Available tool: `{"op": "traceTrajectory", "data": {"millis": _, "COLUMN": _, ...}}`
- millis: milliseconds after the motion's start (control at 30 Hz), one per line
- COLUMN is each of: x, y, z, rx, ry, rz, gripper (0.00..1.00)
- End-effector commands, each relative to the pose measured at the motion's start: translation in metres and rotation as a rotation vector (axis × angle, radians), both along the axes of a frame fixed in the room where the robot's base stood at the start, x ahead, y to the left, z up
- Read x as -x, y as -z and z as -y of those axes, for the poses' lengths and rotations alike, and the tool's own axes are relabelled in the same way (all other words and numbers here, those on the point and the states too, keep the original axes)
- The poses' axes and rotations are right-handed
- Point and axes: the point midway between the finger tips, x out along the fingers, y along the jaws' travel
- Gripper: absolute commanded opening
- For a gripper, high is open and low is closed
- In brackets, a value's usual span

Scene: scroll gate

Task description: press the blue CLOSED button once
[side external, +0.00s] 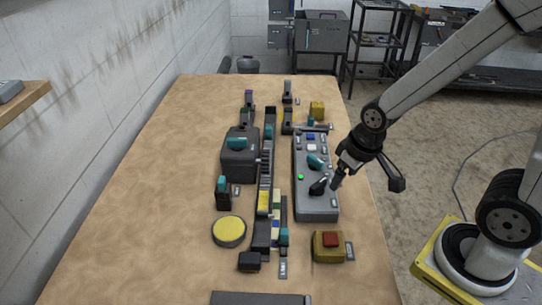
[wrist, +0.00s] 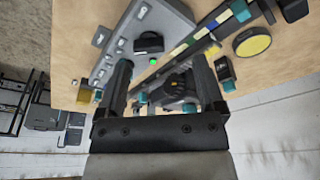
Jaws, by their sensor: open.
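A blue button (side external: 311,136) sits near the far end of the grey control panel (side external: 318,207); any lettering on it is too small to read. A teal knob (side external: 315,161), a lit green lamp (side external: 300,177) and a black handle (side external: 318,186) are on the same panel. My gripper (side external: 337,182) is over the panel's right edge, beside the black handle and nearer the camera than the blue button. In the wrist view my gripper (wrist: 162,82) is open and empty, with the green lamp (wrist: 153,61) between its fingers. I cannot make out the blue button there.
A rail with coloured blocks (side external: 265,200) runs left of the panel. A dark box with a teal top (side external: 240,164), a yellow round button (side external: 229,231) and a red button on a yellow box (side external: 330,240) stand around it. The table's left side is clear.

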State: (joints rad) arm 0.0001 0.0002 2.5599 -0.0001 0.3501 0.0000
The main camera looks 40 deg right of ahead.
Motion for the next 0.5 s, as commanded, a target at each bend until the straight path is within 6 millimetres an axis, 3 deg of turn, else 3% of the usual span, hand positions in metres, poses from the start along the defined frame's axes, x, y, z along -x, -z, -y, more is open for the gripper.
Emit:
{"op": "traceTrajectory", "data": {"millis": 33, "x": 0.0, "y": 0.0, "z": 0.0, "rx": 0.0, "ry": 0.0, "rz": 0.0, "gripper": 0.68}}
{"op": "traceTrajectory", "data": {"millis": 200, "x": 0.0, "y": 0.0, "z": 0.0, "rx": 0.0, "ry": 0.0, "rz": 0.0, "gripper": 0.14}}
{"op": "traceTrajectory", "data": {"millis": 267, "x": 0.0, "y": 0.0, "z": 0.0, "rx": 0.0, "ry": 0.0, "rz": 0.0, "gripper": 0.0}}
{"op": "traceTrajectory", "data": {"millis": 500, "x": 0.0, "y": 0.0, "z": 0.0, "rx": 0.0, "ry": 0.0, "rz": 0.0, "gripper": 0.0}}
